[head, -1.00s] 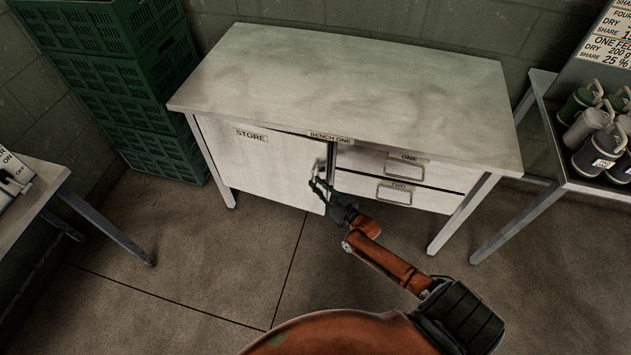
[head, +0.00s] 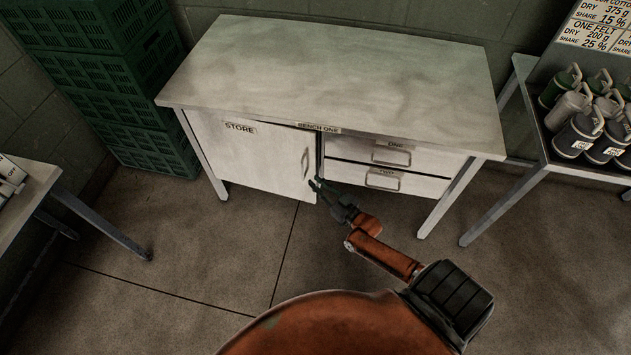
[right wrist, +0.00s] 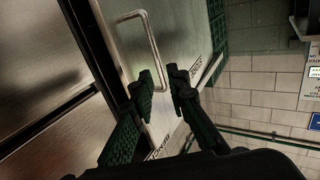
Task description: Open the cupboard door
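The cupboard door (head: 255,158), labelled STORE, is the pale left front of the bench. A dark gap along its top and right edge shows it slightly ajar. Its upright bar handle (head: 305,163) is near the right edge; the handle also shows in the right wrist view (right wrist: 156,50). My right gripper (head: 316,186) is just below and right of the handle, by the door's free edge. In the right wrist view its two fingers (right wrist: 166,92) are apart, with nothing seen gripped. Whether they touch the door is unclear. My left gripper is not in view.
Drawers ONE (head: 391,154) and TWO (head: 382,180) are shut, right of the door. Green crates (head: 120,90) stand left of the bench. A rack of canisters (head: 590,120) is at the right, a small table (head: 30,195) at the left. The floor before the door is clear.

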